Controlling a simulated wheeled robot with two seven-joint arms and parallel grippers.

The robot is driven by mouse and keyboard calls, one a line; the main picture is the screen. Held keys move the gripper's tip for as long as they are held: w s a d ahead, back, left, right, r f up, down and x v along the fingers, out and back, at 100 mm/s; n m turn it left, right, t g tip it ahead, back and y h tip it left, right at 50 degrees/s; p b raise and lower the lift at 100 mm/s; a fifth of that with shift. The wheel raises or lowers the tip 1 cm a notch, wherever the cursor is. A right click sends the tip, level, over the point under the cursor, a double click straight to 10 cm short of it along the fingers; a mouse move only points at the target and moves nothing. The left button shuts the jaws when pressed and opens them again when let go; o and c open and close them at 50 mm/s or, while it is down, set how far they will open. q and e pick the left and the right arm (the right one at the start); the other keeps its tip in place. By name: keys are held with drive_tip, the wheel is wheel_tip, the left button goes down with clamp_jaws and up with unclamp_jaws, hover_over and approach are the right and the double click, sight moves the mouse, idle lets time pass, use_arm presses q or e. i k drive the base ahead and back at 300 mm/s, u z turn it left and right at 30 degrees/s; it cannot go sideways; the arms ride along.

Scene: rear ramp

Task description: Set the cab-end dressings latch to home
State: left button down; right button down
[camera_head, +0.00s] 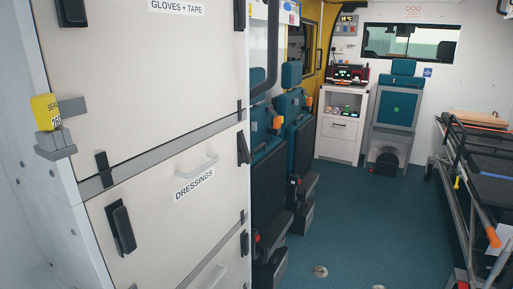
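The dressings door (160,220) is the pale panel on the left, with a "DRESSINGS" label (193,186) and a grey handle (197,166). A black latch (244,147) sits at its far, cab-side edge, below a small black piece on the grey strip. It looks slightly tilted, and its exact setting is too small to tell. Another black latch (122,229) sits at the door's near edge, close to upright with a slight lean. Neither of my grippers is in view.
Folding seats (273,180) stand just beyond the cabinet. A stretcher (485,185) is at the right. The blue floor (360,230) between them is mostly clear. A white unit (340,135) stands at the back.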

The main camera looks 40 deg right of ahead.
sight(245, 153)
drive_tip(key=z, duration=0.95)
drive_tip(key=k, duration=0.45)
drive_tip(key=z, duration=0.35)
drive_tip(key=i, duration=1.3)
drive_tip(key=u, duration=0.4)
